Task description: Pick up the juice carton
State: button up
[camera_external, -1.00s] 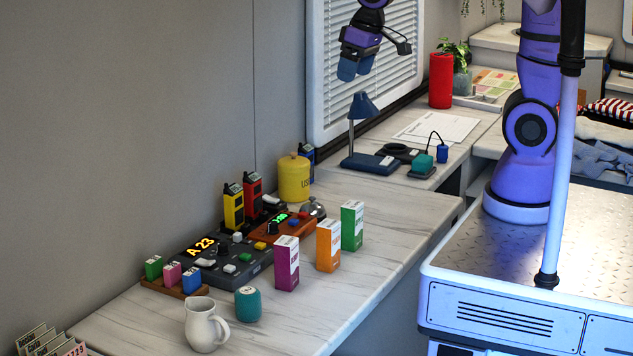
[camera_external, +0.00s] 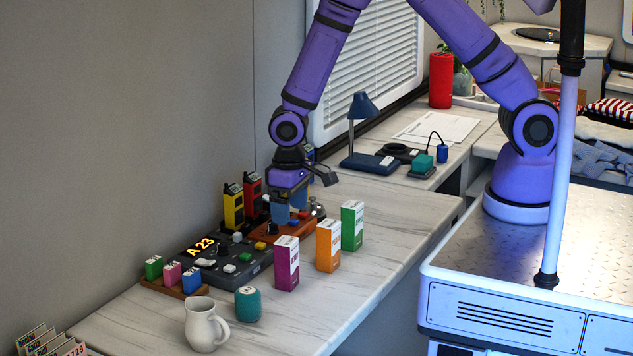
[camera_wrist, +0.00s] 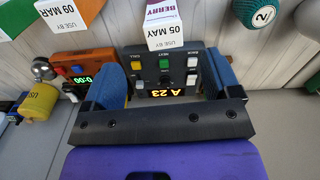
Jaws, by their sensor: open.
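Three upright cartons stand in a row on the counter: a purple one (camera_external: 286,264), an orange one (camera_external: 328,246) and a green one (camera_external: 352,226). I cannot tell which one the task means. In the wrist view the purple carton's white face (camera_wrist: 164,27) reads "05 MAY" at top centre, and the orange carton's (camera_wrist: 68,18) reads "09 MAR" at upper left. My gripper (camera_external: 290,215) points down over the consoles, behind the cartons, apart from them. Its blue fingers (camera_wrist: 167,75) are spread and empty, with the console between them in the wrist view.
A dark console (camera_external: 228,260) and an orange timer box (camera_external: 283,236) lie behind the cartons. A white jug (camera_external: 201,326) and a teal canister (camera_external: 248,304) stand at the front left. The counter's front right is clear.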

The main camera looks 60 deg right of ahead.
aim_at(289, 241)
notch_tip(289, 241, down, 6)
jog(key=shift+a+r, duration=0.1)
jog(key=shift+a, duration=0.05)
jog(key=shift+w+a+f, duration=0.1)
jog(key=shift+w+f, duration=0.15)
jog(key=shift+f, duration=1.2)
jog(key=shift+w+f, duration=0.2)
jog(key=shift+f, duration=1.2)
jog(key=c, duration=1.1)
